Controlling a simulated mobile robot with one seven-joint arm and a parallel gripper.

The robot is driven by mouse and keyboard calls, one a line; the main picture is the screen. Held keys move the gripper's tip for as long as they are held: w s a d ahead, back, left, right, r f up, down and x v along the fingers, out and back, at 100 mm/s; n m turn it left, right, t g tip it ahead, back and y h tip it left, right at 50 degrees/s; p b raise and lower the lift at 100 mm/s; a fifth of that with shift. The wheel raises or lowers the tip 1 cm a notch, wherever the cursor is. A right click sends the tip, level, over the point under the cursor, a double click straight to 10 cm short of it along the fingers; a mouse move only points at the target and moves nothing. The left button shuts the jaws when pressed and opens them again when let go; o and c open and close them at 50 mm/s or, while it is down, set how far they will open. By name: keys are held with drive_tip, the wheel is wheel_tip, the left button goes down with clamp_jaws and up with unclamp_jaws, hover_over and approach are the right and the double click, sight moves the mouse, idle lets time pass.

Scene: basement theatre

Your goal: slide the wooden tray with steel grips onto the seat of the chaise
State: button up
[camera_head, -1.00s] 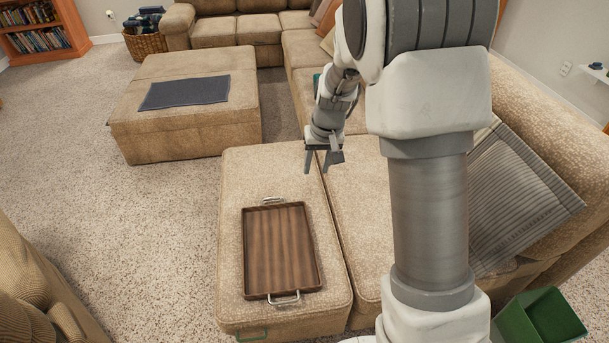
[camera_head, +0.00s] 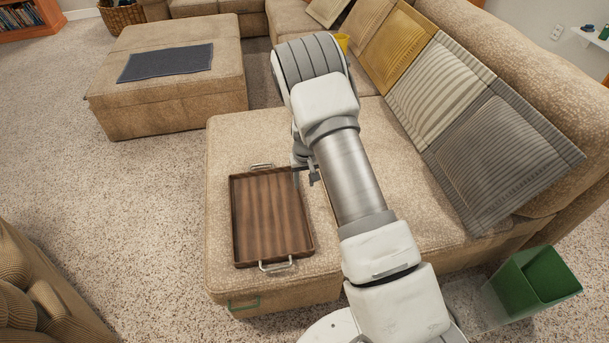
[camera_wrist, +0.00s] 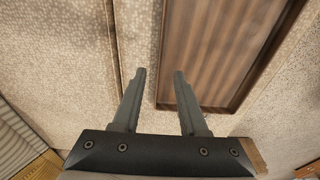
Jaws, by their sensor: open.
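The brown wooden tray (camera_head: 268,215) with steel grips lies flat on a beige upholstered section (camera_head: 222,135) in the head view, one grip at its far end and one at its near end. A seam separates this section from the adjoining beige seat (camera_head: 405,205) on the right; I cannot tell which part is the chaise seat. My gripper (camera_head: 308,176) is by the tray's right long side, partly hidden by my arm. In the wrist view my gripper (camera_wrist: 159,74) is open and empty, its right finger overlapping the edge of the tray (camera_wrist: 225,45). Contact cannot be told.
Striped and yellow cushions (camera_head: 505,150) lean along the sofa back on the right. A green bin (camera_head: 535,280) stands at the right front. A separate ottoman with a dark mat (camera_head: 168,62) stands behind left. Carpet (camera_head: 120,210) is clear left of the tray.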

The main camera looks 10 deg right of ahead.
sight(303, 202)
drive_tip(key=f+b, duration=0.1)
drive_tip(key=f, duration=0.3)
drive_tip(key=w+f+b, duration=0.1)
drive_tip(key=f, duration=0.2)
drive_tip(key=f+b, duration=0.1)
drive_tip(key=f, duration=0.3)
drive_tip(key=shift+w+f, duration=0.2)
drive_tip(key=shift+f, duration=0.15)
clamp_jaws()
idle(0.8)
